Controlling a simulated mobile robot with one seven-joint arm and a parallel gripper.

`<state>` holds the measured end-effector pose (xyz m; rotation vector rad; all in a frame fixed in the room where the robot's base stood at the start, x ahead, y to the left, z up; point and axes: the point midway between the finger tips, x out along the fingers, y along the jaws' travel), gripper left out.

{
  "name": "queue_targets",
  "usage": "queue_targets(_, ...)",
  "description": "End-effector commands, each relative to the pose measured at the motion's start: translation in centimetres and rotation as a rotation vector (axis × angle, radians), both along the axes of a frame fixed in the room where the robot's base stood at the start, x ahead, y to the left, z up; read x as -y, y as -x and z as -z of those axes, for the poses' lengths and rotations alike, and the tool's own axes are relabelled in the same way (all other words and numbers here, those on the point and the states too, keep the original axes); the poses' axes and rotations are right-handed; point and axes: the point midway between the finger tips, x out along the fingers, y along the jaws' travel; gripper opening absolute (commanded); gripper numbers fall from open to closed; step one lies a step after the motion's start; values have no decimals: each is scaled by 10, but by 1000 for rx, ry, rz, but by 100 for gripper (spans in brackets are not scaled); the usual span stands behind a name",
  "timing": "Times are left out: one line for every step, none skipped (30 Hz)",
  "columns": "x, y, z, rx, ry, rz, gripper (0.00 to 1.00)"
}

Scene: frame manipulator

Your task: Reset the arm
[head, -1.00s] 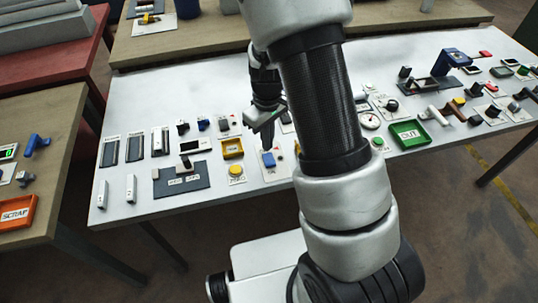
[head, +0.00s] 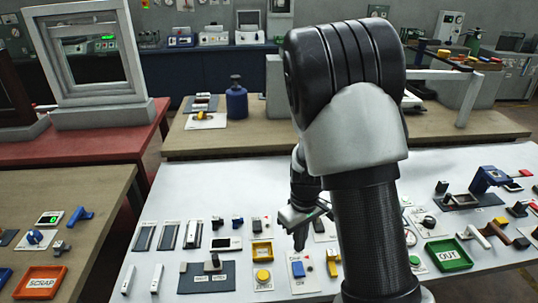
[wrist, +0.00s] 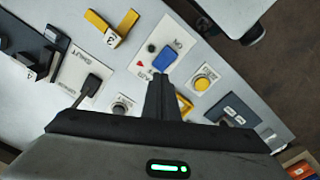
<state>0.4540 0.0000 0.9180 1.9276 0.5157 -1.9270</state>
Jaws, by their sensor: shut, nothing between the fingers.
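My gripper (head: 300,238) hangs fingers-down over the white table (head: 217,160), left of my raised arm in the head view. Its fingers are together with nothing between them. In the wrist view the shut fingers (wrist: 160,92) point toward a blue switch (wrist: 165,61) on a white plate. In the head view this blue switch (head: 298,269) lies just below the fingertips. I cannot tell the exact gap between them. My arm hides part of the table's middle.
A green OUT tray (head: 448,254) is at right, an orange SCRAP tray (head: 40,282) on the left bench. A grey frame (head: 90,62) stands behind. The table's back strip is clear.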

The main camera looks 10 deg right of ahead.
Motion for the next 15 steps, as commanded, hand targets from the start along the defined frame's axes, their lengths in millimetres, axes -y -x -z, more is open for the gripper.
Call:
queue_targets(-1, 0, -5, 5, -3, 4, 0)
queue_targets(-1, 0, -10, 10, -6, 9, 0)
queue_targets(-2, 0, -20, 20, -14, 18, 0)
queue_targets(-3, 1, -30, 30, -21, 28, 0)
queue_targets(-5, 2, -43, 40, -29, 41, 0)
queue_targets(-7, 5, -62, 58, -42, 62, 0)
queue_targets(-8, 8, -78, 73, -53, 79, 0)
queue_targets(-10, 11, -96, 91, -64, 97, 0)
queue_targets(-12, 18, -119, 112, -78, 123, 0)
queue_targets(-13, 23, -136, 130, -89, 143, 0)
queue_targets(-14, 29, -153, 146, -98, 161, 0)
queue_targets(-14, 38, -174, 168, -109, 188, 0)
queue_targets(-15, 45, -189, 186, -116, 207, 0)
queue_targets(-15, 53, -204, 202, -122, 224, 0)
queue_targets(-15, 64, -222, 225, -130, 251, 0)
